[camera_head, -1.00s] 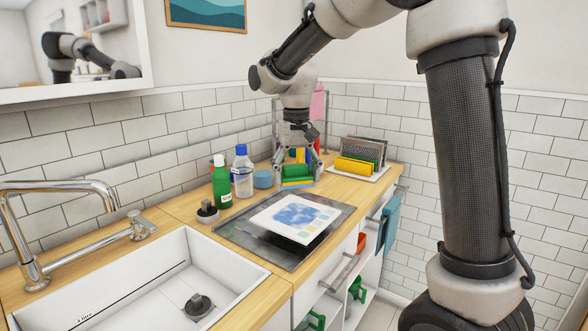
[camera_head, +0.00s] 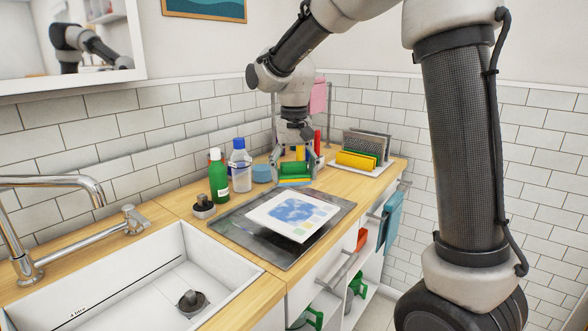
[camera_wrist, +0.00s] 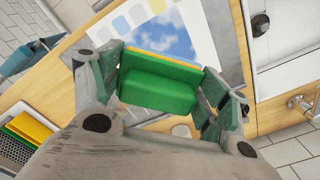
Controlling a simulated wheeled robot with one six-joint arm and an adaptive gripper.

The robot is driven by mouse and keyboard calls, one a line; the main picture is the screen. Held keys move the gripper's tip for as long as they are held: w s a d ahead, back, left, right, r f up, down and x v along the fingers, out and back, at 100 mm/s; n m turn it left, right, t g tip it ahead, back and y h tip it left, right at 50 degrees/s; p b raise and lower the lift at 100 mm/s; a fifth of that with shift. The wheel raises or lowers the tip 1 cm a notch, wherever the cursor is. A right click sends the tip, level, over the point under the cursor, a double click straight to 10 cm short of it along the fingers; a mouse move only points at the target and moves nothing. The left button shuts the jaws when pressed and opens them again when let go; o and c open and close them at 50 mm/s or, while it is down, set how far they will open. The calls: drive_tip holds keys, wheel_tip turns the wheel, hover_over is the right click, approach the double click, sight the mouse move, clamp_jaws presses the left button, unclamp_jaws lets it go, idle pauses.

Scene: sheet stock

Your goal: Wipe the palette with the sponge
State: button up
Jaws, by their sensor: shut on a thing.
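The palette (camera_head: 293,214) is a white board with a blue blotch and a few pale colour squares. It lies on a dark grey tray (camera_head: 237,235) on the wooden counter. The sponge (camera_head: 294,171) is a green block with a yellow layer. My gripper (camera_head: 296,165) is shut on it, just beyond the palette's far edge in the head view. In the wrist view the sponge (camera_wrist: 158,88) sits between both fingers and covers part of the palette (camera_wrist: 165,38). Whether the sponge touches any surface cannot be told.
A green bottle (camera_head: 218,178), a clear blue-capped bottle (camera_head: 240,169) and a blue round tub (camera_head: 262,173) stand left of my gripper. A rack with a yellow sponge (camera_head: 356,160) stands right. The sink (camera_head: 150,287) is at front left. A teal cloth (camera_head: 391,217) hangs at the counter's side.

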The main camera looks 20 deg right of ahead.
hover_over(285, 219)
drive_tip(key=w+d, duration=0.3)
drive_tip(key=shift+s+d+f, duration=0.1)
drive_tip(key=shift+f, duration=1.5)
drive_tip(key=shift+s+d+f, duration=0.1)
drive_tip(key=shift+f, duration=1.5)
drive_tip(key=shift+f, duration=0.15)
drive_tip(key=shift+f, duration=1.3)
drive_tip(key=shift+w+d, duration=0.15)
drive_tip(key=shift+w, duration=0.75)
drive_tip(key=shift+w+d, duration=0.2)
drive_tip(key=shift+w, duration=0.7)
drive_tip(key=shift+w+d, duration=0.15)
drive_tip(key=shift+w, duration=0.75)
drive_tip(key=shift+s+a, duration=0.8)
drive_tip(key=shift+a, duration=0.3)
drive_tip(key=shift+s+a, duration=0.8)
drive_tip(key=shift+a, duration=0.25)
drive_tip(key=shift+s+a, duration=0.8)
drive_tip(key=shift+a, duration=0.3)
drive_tip(key=shift+s+d, duration=0.55)
drive_tip(key=shift+s, duration=0.2)
drive_tip(key=shift+s+d, duration=0.55)
drive_tip(key=shift+s, duration=0.2)
